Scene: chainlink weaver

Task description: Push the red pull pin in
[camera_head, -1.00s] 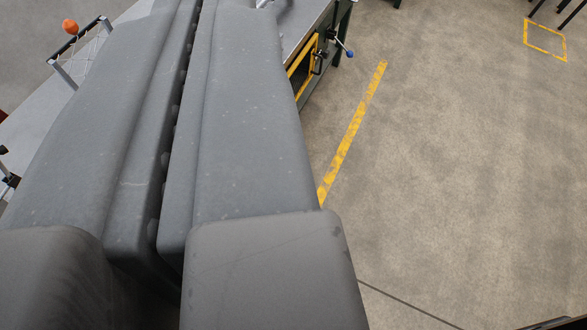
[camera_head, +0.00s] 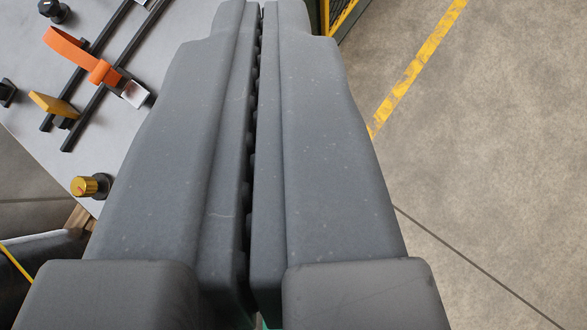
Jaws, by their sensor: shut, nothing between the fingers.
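My gripper (camera_head: 259,12) fills the middle of the view, its two grey fingers shut together with only a thin dark seam between them and nothing held. The fingertips are at the top edge of the picture, over the right-hand edge of the grey machine top (camera_head: 165,45). No red pull pin can be made out in this view. The fingers hide much of the machine behind them.
On the machine top at left are black rails (camera_head: 95,100), an orange strap-like part (camera_head: 80,52), a yellow block (camera_head: 54,104), a gold knob (camera_head: 84,186) and black knobs (camera_head: 53,10). Concrete floor with a yellow line (camera_head: 420,65) lies open at right.

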